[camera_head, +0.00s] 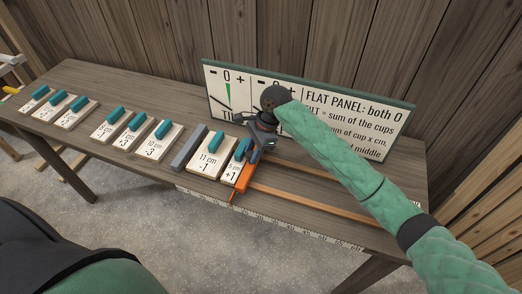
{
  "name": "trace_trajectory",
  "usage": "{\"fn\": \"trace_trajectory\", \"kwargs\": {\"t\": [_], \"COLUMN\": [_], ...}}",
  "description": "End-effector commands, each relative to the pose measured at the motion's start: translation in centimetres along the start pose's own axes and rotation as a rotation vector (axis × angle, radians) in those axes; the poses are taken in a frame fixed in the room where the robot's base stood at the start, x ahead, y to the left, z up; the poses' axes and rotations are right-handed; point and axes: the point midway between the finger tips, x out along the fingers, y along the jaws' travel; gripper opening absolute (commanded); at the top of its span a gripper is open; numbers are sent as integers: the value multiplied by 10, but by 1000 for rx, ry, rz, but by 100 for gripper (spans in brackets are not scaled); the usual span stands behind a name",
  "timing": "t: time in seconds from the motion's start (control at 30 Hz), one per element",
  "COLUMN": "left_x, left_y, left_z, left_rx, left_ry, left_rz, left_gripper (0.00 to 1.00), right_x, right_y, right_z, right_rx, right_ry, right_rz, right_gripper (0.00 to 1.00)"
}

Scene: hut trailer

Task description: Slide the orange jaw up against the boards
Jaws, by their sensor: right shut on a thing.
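The orange jaw (243,179) stands on the bench at the right side of the boards, at the left end of a long orange bar. The 11 cm board (209,161) and a narrower +1 board (233,171), each with a teal grip, lie side by side between a grey block (188,148) and the jaw. The jaw looks close against the +1 board; I cannot tell whether they touch. My right gripper (252,156) is shut on the top of the jaw, and its fingers partly hide it. My left gripper is out of view.
Several more teal-gripped boards (111,127) lie on the bench (90,83) to the left. A green-framed sign (349,117) leans at the back, partly hidden by my right arm. A ruler strip (290,228) runs along the front edge. The orange bar (310,202) extends right.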

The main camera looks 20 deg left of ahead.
Motion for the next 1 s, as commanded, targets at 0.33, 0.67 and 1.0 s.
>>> {"fn": "trace_trajectory", "kwargs": {"t": [0.33,0.67,1.0], "left_x": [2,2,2], "left_y": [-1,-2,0], "left_z": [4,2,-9], "left_rx": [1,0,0], "left_ry": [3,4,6], "left_rz": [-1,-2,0], "left_gripper": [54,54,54], "right_x": [2,2,-19], "right_y": [-2,-2,-3], "right_z": [2,2,1], "right_rx": [1,0,-1], "right_ry": [2,1,1], "right_rz": [1,1,-2], "right_gripper": [0,52,52]}}
